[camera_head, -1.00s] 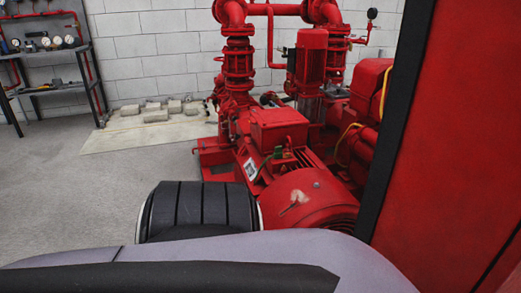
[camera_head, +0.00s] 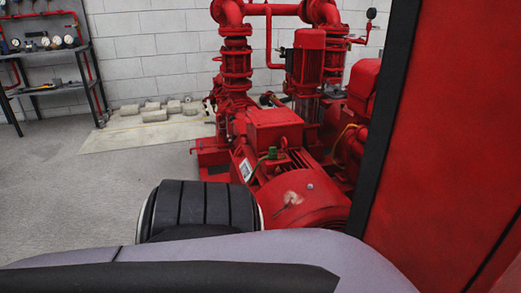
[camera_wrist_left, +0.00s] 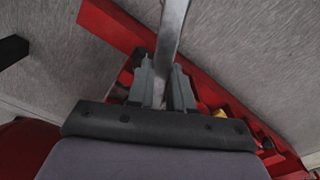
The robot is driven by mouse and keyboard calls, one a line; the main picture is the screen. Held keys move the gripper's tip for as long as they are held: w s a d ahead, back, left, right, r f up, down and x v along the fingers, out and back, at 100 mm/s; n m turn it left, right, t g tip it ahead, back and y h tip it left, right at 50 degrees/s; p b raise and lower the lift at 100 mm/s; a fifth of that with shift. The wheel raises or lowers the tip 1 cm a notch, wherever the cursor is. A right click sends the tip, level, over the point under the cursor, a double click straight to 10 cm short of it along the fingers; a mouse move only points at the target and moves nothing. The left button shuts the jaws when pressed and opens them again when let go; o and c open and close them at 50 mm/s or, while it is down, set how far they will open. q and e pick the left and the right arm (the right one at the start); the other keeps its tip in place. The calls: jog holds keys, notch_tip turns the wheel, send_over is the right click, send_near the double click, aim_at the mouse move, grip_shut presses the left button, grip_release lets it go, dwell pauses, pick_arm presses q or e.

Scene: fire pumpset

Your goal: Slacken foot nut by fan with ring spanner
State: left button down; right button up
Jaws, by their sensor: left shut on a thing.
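My left gripper (camera_wrist_left: 162,82) is shut on a flat silver bar, the shank of the spanner (camera_wrist_left: 172,32). The shank runs up out of the top of the left wrist view, so its ring end there is hidden. It crosses a red beam (camera_wrist_left: 118,24) in that view; I cannot tell whether they touch. In the head view the red motor with its rounded fan cover (camera_head: 312,205) sits low centre, in front of the pump. The foot nut is not visible. The left gripper is hidden in the head view. My right gripper is not in view.
A large red panel with a black edge (camera_head: 382,120) fills the right of the head view. Red pipework (camera_head: 235,70) stands behind the motor. A gauge rack (camera_head: 45,65) stands at the left wall. Grey floor (camera_head: 70,200) at left is clear.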

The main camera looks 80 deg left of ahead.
pick_arm(q)
jog(key=shift+r, duration=0.15)
jog(key=shift+r+p, duration=2.5)
jog(key=shift+p, duration=0.1)
jog(key=shift+f, duration=0.25)
notch_tip(320, 180, down, 5)
jog(key=b, duration=0.5)
jog(key=shift+r, duration=0.1)
jog(key=shift+r, duration=0.15)
